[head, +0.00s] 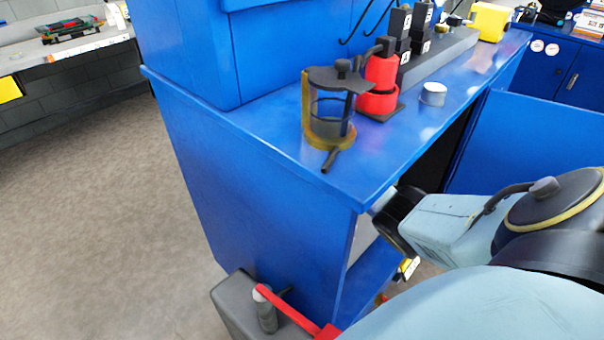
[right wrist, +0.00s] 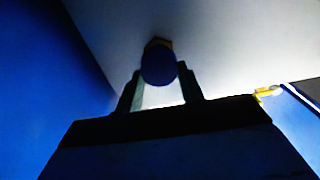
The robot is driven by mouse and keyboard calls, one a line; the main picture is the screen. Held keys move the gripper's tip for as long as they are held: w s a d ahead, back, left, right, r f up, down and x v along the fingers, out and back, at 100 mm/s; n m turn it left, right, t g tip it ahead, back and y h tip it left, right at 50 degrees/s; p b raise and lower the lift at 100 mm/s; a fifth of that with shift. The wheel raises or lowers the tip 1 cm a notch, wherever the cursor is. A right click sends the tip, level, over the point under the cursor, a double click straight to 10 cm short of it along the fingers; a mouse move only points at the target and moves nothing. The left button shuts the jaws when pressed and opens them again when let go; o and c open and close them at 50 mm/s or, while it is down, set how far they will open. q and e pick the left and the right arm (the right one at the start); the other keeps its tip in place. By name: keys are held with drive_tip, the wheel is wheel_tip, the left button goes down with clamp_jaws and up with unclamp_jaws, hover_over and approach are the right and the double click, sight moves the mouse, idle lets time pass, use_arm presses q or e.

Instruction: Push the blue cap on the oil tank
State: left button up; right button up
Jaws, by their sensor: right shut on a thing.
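In the right wrist view, a round dark-blue cap (right wrist: 158,60) with a yellowish edge behind it sits between the fingertips of my right gripper (right wrist: 160,74). The gripper is shut on it. The view is dark, and whatever the cap is joined to cannot be made out. In the head view my right arm comes in from the right and reaches under the front of the blue workbench (head: 300,150); its fingers and the cap are hidden there. My left gripper is in neither view. No oil tank can be clearly identified.
On the bench stand a yellowish clear container (head: 329,118) with a dark lid, a red bottle-shaped item (head: 381,82) and a small white cylinder (head: 433,94). A blue panel (head: 535,150) is at right. A red-handled grey device (head: 237,305) is low in front; floor at left is clear.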

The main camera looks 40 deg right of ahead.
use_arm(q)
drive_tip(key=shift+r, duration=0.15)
